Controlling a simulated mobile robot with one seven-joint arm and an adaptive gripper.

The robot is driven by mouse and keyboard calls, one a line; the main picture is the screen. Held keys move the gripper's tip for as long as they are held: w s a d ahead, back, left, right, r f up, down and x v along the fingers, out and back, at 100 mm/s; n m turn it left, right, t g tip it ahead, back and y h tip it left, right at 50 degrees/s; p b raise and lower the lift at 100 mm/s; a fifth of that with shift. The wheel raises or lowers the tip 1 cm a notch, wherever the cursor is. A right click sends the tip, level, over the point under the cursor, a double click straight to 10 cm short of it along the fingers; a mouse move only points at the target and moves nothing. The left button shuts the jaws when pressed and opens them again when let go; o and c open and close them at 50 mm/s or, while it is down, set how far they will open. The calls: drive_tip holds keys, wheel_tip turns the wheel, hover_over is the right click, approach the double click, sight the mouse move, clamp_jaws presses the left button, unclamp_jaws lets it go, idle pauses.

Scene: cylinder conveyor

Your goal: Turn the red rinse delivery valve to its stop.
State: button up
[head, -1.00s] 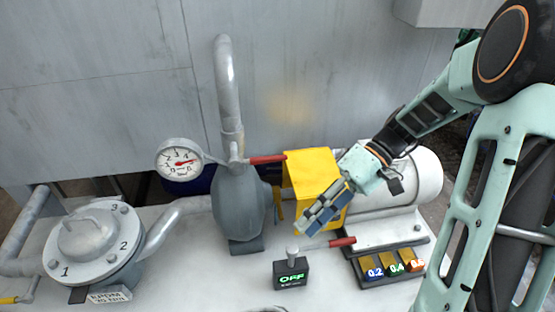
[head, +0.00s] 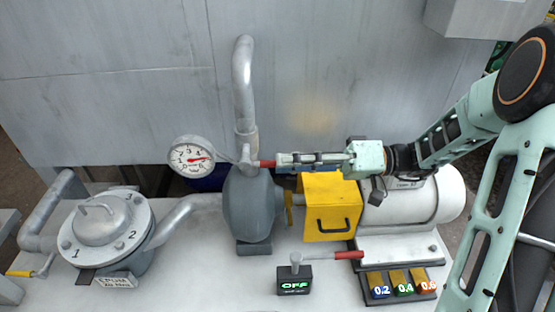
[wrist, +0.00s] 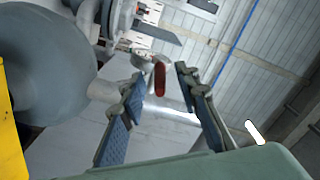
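The red rinse delivery valve handle (head: 267,163) points right from the pipe fitting above the grey pump. Its outer part is hidden by my gripper (head: 281,160) in the head view. My gripper lies level and points left along the handle. In the wrist view the red handle (wrist: 160,78) shows nearly end-on between the two blue-padded fingers (wrist: 161,92). The fingers are spread, with a visible gap on each side of the handle.
A pressure gauge (head: 191,157) stands left of the valve. The grey pump (head: 249,205) and yellow guard box (head: 331,222) are below my gripper. A second red lever (head: 345,255) sits beside the OFF display (head: 295,286). A grey wall is behind.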

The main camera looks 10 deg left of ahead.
sight(269, 164)
drive_tip(key=shift+x, duration=1.4)
drive_tip(key=shift+c, duration=0.6)
clamp_jaws()
